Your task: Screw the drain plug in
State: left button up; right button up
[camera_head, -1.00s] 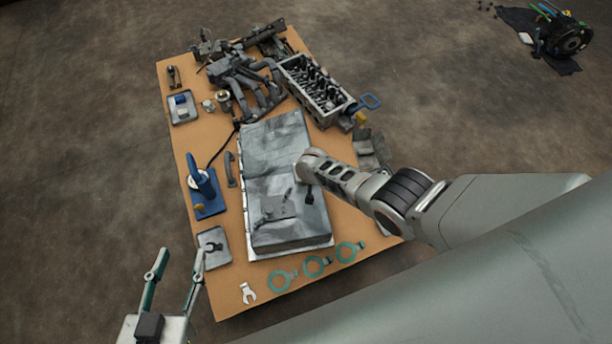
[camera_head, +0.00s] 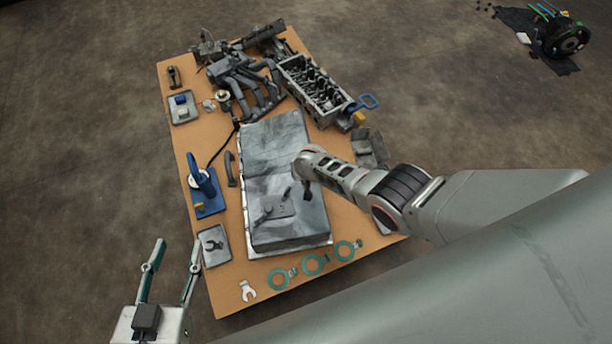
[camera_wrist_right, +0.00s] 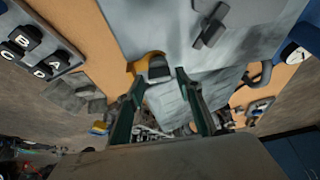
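A grey metal pan (camera_head: 275,140) lies on the table, with a flat dark fitting (camera_head: 272,209) on its near part. The fitting also shows in the right wrist view (camera_wrist_right: 211,28). My right arm reaches over the pan from the right; its gripper is mostly hidden in the head view. In the right wrist view, my right gripper (camera_wrist_right: 159,76) has its fingers apart, with a rounded dark and orange piece (camera_wrist_right: 157,67) at the fingertips. I cannot tell whether this is the drain plug or whether it is gripped. My left gripper (camera_head: 179,243) is open and empty off the table's near left corner.
A blue stand (camera_head: 207,190) and a grey tray (camera_head: 215,246) are on the left. Engine parts and a cylinder head (camera_head: 314,90) fill the far end.

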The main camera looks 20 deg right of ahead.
jog(key=shift+r+p, duration=0.85)
jog(key=shift+r, duration=0.75)
pick_arm(q)
jog(key=shift+t, duration=0.3)
jog(key=r, duration=0.2)
jog(key=w+r, duration=0.1)
jog(key=r, duration=0.1)
jog(key=shift+w, duration=0.1)
pick_arm(e)
jog(key=shift+s+f, duration=0.1)
jog(key=o, duration=0.6)
jog(key=shift+a, duration=0.1)
jog(key=shift+s+a+r, duration=0.2)
jog(key=shift+r, duration=0.4)
jog(key=shift+s+d+r, duration=0.2)
jog(key=shift+s+r, duration=0.15)
jog(key=shift+r, duration=0.4)
notch_tip(320, 180, up, 8)
send_over(304, 181)
jog(key=s, duration=0.4)
jog(key=shift+a+r, duration=0.1)
jog(key=shift+r, duration=0.1)
